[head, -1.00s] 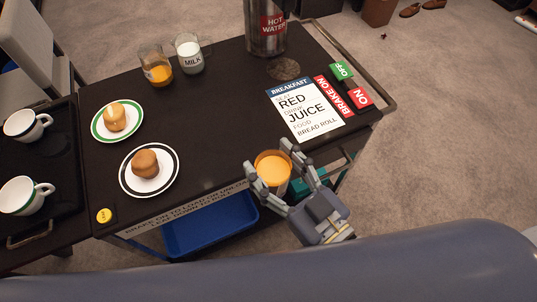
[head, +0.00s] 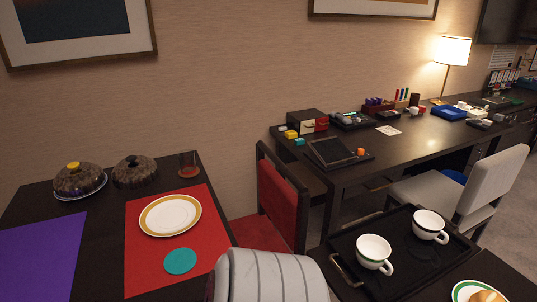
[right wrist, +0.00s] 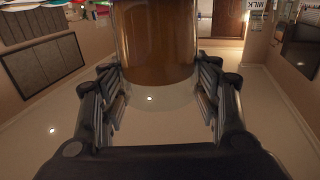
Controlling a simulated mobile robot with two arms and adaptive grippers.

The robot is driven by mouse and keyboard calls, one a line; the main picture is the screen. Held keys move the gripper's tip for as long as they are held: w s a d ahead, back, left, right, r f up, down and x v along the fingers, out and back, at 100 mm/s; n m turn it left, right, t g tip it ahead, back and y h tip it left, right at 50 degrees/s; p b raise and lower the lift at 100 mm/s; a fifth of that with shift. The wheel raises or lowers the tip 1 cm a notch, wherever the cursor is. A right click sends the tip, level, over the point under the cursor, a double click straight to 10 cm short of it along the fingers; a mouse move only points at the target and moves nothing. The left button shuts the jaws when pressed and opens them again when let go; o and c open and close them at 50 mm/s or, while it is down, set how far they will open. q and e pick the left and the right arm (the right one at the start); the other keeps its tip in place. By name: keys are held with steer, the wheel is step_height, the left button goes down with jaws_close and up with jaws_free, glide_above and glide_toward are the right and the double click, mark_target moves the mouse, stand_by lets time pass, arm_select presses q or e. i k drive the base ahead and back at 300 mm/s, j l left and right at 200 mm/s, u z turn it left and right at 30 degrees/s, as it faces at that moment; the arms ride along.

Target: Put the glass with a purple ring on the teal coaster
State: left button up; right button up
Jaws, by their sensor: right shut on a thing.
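My right gripper (right wrist: 160,100) is shut on a clear glass (right wrist: 158,45) of amber-orange drink, its clear base between the fingers. The glass's upper part is cut off, and no purple ring shows on what I see. The round teal coaster (head: 181,261) lies bare on the red mat (head: 142,268), in front of the gold-rimmed plate (head: 170,216). A grey arm part of mine covers the bottom middle of the head view. Neither gripper shows there, and my left gripper is in no current view.
A small glass (head: 188,160) stands behind the plate. Two dark domed covers (head: 80,180) (head: 135,172) stand left of it, beyond a purple mat (head: 40,255). A red chair (head: 282,200) is right of the table. A black tray (head: 400,260) holds two white cups.

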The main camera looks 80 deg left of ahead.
mark_target(180, 260)
steer(key=k+j+u, duration=0.2)
steer(key=k+j, duration=0.15)
steer(key=k+u, duration=0.1)
steer(key=u, duration=3.25)
